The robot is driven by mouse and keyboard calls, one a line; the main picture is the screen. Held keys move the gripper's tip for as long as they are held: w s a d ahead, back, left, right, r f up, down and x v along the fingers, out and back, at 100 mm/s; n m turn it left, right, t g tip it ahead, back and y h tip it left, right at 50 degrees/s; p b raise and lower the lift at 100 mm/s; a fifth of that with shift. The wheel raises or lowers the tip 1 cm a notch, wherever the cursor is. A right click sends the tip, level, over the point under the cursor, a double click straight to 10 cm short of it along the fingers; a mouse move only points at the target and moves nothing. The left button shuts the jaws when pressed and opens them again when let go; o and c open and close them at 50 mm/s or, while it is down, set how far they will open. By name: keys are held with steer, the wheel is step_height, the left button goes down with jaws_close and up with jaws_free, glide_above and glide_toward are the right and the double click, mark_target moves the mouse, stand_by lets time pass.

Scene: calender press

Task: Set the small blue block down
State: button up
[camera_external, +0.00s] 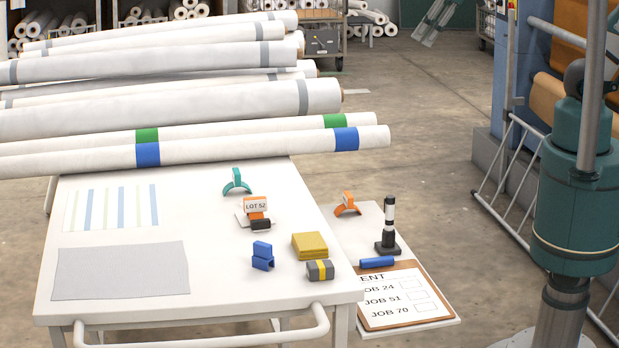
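A small blue block (262,249) is near the middle of the white table. It appears to rest on a notched blue piece (262,264); I cannot tell whether they are one part or two. A longer blue bar (376,262) lies on the small side shelf, at the top edge of the clipboard. My gripper is not in view, so I cannot see whether it is open or what it holds.
Near the block are a yellow pad (310,245), a grey block with a yellow band (320,270), a LOT 52 tag (256,206) and a teal clip (237,182). Long white rolls (215,150) cross the table's back.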

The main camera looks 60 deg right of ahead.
steer(key=s+d+f+m, duration=0.3)
steer(key=s+d+m, duration=0.2)
steer(key=s+d, duration=0.1)
steer(key=shift+s+d+t+h, duration=0.2)
steer(key=shift+d+t+h, duration=0.1)
steer(key=shift+d+t, duration=0.15)
stand_by(0.9)
